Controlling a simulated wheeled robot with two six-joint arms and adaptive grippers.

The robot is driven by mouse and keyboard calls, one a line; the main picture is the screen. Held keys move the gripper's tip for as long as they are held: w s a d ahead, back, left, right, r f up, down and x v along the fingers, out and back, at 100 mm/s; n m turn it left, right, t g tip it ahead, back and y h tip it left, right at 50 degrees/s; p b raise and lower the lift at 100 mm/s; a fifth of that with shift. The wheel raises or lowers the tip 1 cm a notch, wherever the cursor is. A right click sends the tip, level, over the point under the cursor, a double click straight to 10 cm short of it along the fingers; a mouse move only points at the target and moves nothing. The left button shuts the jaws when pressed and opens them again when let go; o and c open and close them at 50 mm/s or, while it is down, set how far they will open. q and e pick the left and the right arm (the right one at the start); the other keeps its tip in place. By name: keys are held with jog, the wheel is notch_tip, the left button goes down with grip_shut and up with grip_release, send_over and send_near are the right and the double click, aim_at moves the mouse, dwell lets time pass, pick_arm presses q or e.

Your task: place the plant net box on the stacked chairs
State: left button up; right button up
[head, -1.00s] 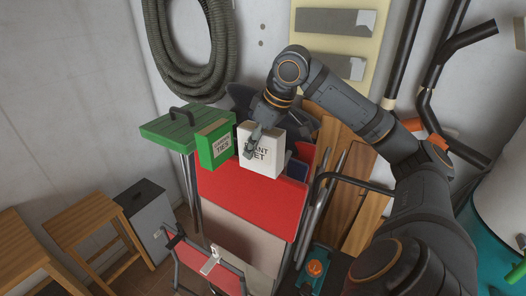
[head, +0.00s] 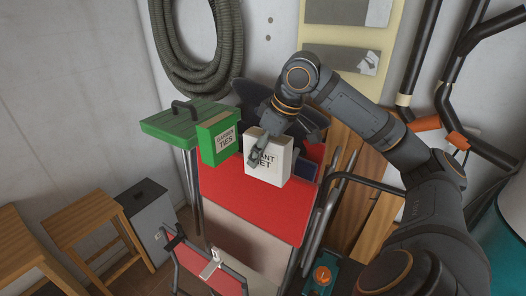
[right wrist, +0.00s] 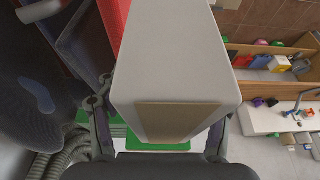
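The plant net box (head: 266,165) is white with dark lettering. My right gripper (head: 257,152) is shut on it and holds it upright over the back part of the red seat (head: 250,212) of the stacked chairs. I cannot tell whether the box touches the seat. In the right wrist view the box (right wrist: 175,55) fills the middle, between the two fingers of the right gripper (right wrist: 165,130). My left gripper is not in view.
A green garden ties box (head: 218,140) stands just left of the plant net box. A green slatted top (head: 180,124) with a black handle is farther left. A folded chair (head: 205,262) stands in front. Dark tubes (head: 325,210) and wooden boards (head: 347,140) are at the right.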

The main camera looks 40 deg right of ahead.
aim_at(280, 138)
jog(key=shift+s+a+r, duration=0.1)
jog(key=shift+a, duration=0.05)
jog(key=shift+r+p, duration=0.35)
jog(key=shift+p, duration=0.05)
jog(key=p+v, duration=0.3)
jog(key=v, duration=0.8)
jog(key=shift+s+r, duration=0.25)
jog(key=shift+r, duration=0.1)
jog(key=shift+f, duration=0.1)
